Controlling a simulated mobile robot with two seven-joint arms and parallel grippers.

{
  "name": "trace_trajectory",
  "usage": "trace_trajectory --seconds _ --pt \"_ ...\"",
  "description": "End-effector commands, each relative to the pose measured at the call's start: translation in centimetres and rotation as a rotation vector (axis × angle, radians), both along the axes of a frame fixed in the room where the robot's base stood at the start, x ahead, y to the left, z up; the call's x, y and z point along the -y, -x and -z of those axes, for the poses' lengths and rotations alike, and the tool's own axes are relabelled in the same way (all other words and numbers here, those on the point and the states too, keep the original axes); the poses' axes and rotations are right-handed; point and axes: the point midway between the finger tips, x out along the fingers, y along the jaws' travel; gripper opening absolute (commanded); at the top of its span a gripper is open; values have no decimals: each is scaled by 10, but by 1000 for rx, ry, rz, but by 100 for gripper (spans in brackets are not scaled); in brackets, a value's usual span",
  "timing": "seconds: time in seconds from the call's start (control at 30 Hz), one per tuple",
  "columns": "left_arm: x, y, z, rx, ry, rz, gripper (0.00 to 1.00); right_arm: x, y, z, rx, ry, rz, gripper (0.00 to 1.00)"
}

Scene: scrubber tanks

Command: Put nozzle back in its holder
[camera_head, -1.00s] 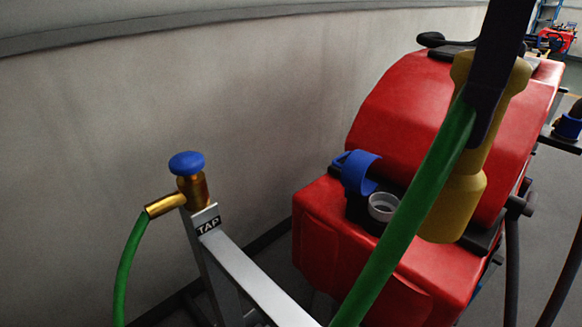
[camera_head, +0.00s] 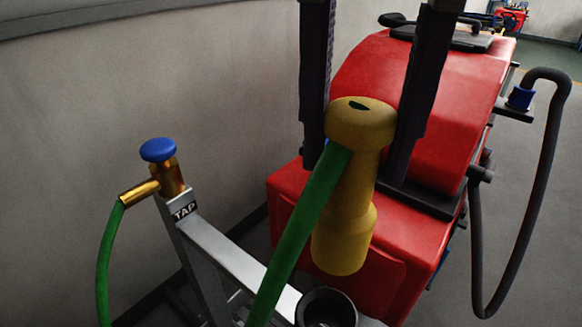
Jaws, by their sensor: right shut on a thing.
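The yellow nozzle (camera_head: 343,225) hangs nearly upright in the middle of the head view, with a slight tilt. My right gripper (camera_head: 360,150) comes down from the top, its two dark fingers on either side of the nozzle's wide upper end, shut on it. A green hose (camera_head: 300,235) joins the nozzle near its upper end and runs down to the bottom edge. A dark round open cup (camera_head: 327,309), which looks like the holder, shows at the bottom edge, below the nozzle's lower end and apart from it in the picture. My left gripper is out of view.
The red scrubber tank (camera_head: 420,140) stands behind the nozzle. The metal tap stand (camera_head: 225,255), with a brass tap and blue knob (camera_head: 158,150), is at left. A black hose (camera_head: 545,150) loops at right. A grey wall closes the back left.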

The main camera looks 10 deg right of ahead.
Motion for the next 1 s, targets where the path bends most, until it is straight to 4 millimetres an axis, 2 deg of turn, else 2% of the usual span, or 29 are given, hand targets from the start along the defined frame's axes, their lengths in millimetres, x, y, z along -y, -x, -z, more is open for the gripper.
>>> trace_trajectory --seconds 0.03,0.2,0.33,0.57,0.8,1.0 --pt "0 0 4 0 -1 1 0 1 2 19 -8 2 1 0" --pt "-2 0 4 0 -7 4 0 1 1 66 -4 3 3 0" --pt "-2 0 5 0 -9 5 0 1 1 96 -3 3 3 0" --pt "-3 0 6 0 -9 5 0 1 0 120 0 2 3 0" --pt "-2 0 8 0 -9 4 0 1 0 154 0 1 2 0" --pt "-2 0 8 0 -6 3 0 1 0 158 3 1 2 0"
